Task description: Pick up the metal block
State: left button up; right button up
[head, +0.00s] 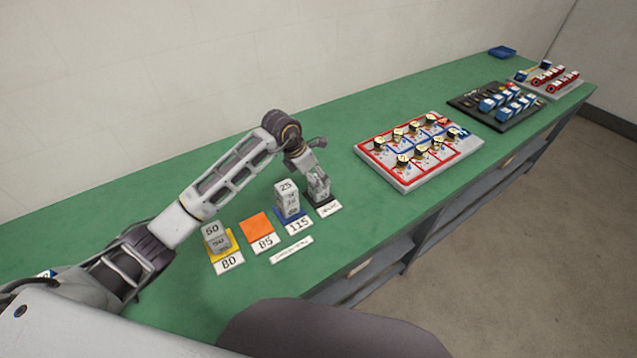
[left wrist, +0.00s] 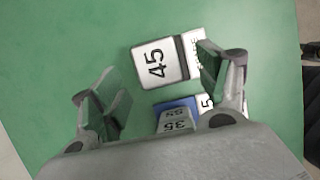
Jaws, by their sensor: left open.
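A metal block with 45 on its top (left wrist: 157,62) stands on a dark pad with a white label, at the right end of the row of pads. In the head view the block (head: 319,190) is partly covered by my left gripper (head: 312,168). My left gripper is open above the block. In the left wrist view the gripper (left wrist: 160,82) has its fingers spread to either side, with the block beyond and between them. Whether the fingers reach down beside it cannot be told. My right gripper is not in view.
Close by, a stack of blocks (head: 287,196) stands on a blue pad labelled 115. An orange pad (head: 257,226) labelled 85 is bare. Blocks (head: 217,238) stand on a yellow pad labelled 80. A red-and-white valve board (head: 420,150) lies right. The green table (head: 350,215) is clear between.

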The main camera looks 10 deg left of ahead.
aim_at(318, 179)
pick_arm(q)
jog(key=shift+w+d+f, duration=0.25)
jog(key=shift+w+f, duration=0.1)
jog(key=shift+f, duration=0.25)
jog(key=shift+p+x, duration=0.3)
jog(key=shift+x, duration=0.6)
jog(key=shift+w+d+f, duration=0.15)
jog(key=shift+w+f, duration=0.05)
jog(key=shift+f, duration=0.35)
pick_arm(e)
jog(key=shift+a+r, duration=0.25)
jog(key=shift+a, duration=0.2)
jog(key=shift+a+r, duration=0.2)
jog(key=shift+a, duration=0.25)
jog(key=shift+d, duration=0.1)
